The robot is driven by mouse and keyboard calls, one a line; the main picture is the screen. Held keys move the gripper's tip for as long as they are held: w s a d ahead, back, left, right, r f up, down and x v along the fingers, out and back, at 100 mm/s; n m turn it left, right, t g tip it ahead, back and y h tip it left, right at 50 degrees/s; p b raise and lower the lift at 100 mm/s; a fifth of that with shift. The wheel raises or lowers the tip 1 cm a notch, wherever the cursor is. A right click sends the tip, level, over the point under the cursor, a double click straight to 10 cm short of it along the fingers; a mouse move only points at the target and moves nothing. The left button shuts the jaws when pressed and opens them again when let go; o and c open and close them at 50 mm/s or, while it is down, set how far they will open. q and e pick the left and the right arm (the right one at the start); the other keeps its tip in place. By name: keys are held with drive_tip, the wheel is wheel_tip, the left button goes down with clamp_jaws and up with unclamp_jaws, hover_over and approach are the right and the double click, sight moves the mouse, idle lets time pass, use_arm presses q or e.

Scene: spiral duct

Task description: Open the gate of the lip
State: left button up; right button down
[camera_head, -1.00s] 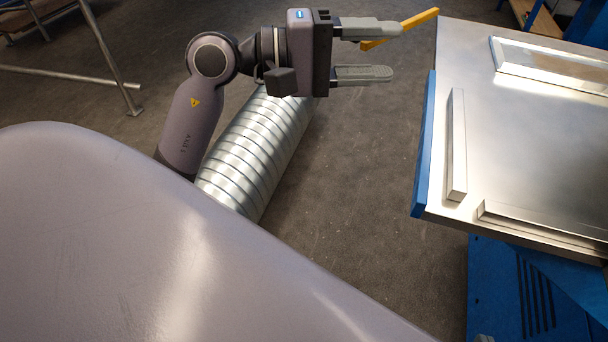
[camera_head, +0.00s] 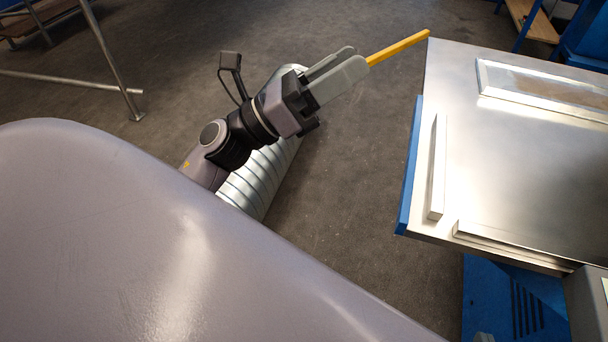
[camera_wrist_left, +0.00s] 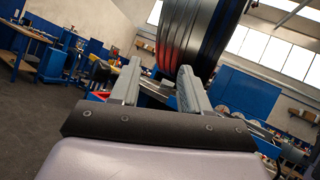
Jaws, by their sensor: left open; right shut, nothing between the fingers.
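My left gripper (camera_head: 345,77) reaches over the floor toward the metal table, with its fingers tilted up to the right. It is open and empty; both fingers (camera_wrist_left: 160,80) stand apart in the left wrist view. A yellow bar (camera_head: 398,47) runs from behind the fingertips to the table's far left corner. Its lower end is hidden, and I cannot tell whether the fingers touch it. The metal table (camera_head: 470,160) has a blue strip (camera_head: 409,170) along its left edge. I cannot make out which part is the gate of the lip. My right gripper is not in view.
A silver spiral duct (camera_head: 262,178) lies below my left arm. A dark ribbed cylinder (camera_wrist_left: 198,32) rises beyond the fingers in the left wrist view. Raised metal bars (camera_head: 437,168) stand on the table. A metal rail (camera_head: 112,60) is at the left. Floor between arm and table is clear.

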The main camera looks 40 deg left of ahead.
use_arm(q)
drive_tip(key=s+a+f+n+g+y+p, duration=0.1)
drive_tip(key=a+f+n+y+p, duration=0.1)
drive_tip(key=f+n+y, duration=0.5)
drive_tip(key=s+a+f+n+g+y+p, duration=0.1)
drive_tip(key=f+n+y, duration=0.5)
drive_tip(key=f+n, duration=1.1)
drive_tip(key=shift+s+a+f+n+g+y+p, duration=0.2)
drive_tip(key=shift+s+a+n+g+y+p, duration=0.4)
drive_tip(key=shift+n, duration=2.9)
drive_tip(key=shift+d, duration=0.25)
